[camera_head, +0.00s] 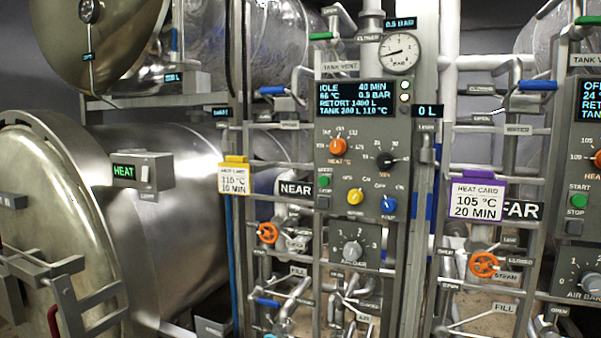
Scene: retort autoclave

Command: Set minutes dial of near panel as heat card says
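The near panel (335,205) stands in the middle, right of the NEAR sign (295,189). Its black minutes dial (386,160), marked MIN, sits right of the orange heat dial (338,147); its exact setting is too small to read. The panel's display (355,98) reads IDLE, 40 MIN, 66 °C, 0.5 BAR. A heat card (234,180) with a yellow clip hangs left of the near panel; it seems to read 110 °C, 10 MIN, in small print. Another heat card (477,200) with a purple clip reads 105 °C, 20 MIN, beside the FAR sign (522,210). Neither gripper shows.
A large steel retort (60,210) with a latched round door fills the left. A yellow knob (355,196) and a blue knob (389,204) sit below the minutes dial. Orange valve wheels (267,232) and pipes crowd the lower middle. The far panel (582,150) is cut off at right.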

